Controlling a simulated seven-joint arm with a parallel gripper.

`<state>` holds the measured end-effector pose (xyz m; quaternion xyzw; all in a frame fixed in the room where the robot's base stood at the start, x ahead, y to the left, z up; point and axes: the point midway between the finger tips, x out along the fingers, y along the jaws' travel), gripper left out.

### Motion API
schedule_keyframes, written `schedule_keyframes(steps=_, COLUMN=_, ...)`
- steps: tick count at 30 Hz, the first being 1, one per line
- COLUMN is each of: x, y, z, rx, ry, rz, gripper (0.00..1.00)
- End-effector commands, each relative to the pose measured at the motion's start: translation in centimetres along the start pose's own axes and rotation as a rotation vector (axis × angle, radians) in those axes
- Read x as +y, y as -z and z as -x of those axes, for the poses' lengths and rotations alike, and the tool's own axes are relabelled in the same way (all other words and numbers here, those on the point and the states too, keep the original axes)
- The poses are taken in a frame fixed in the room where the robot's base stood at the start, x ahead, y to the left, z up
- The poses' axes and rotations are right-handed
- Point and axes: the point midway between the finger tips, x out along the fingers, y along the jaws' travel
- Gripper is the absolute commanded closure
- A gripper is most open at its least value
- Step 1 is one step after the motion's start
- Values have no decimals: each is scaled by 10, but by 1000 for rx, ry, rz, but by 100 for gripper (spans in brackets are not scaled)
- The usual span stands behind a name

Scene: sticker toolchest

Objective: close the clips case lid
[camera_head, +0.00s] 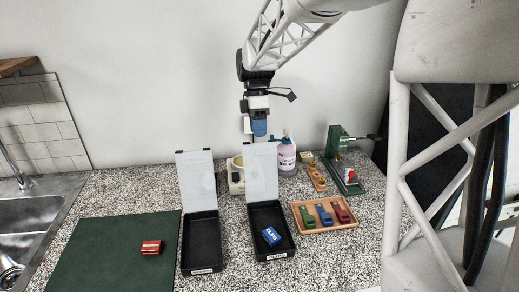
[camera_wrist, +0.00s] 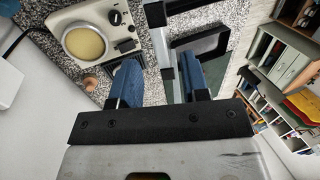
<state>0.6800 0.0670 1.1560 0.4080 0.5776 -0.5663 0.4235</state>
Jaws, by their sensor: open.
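Nothing is visibly held.
A second black case (camera_head: 187,245) with a raised lid (camera_head: 197,180) stands to the left. A red box (camera_head: 151,247) lies on a green mat (camera_head: 100,262). A wooden tray (camera_head: 325,226) with colored pieces is on the right. A pink bottle (camera_head: 286,155) and cream device (camera_head: 235,182) stand behind.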

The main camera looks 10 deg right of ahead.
Motion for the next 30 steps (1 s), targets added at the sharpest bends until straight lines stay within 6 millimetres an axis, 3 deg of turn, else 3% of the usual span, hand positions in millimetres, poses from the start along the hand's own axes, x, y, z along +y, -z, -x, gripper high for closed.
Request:
schedule_keyframes(steps=15, x=0, y=0, z=-57, rx=0, ry=2, rz=0, gripper=58)
schedule_keyframes(steps=29, x=0, y=0, z=-65, rx=0, ry=0, rz=-1, gripper=58)
schedule_keyframes(steps=30, x=0, y=0, z=-65, rx=0, ry=0, rz=-1, gripper=64)
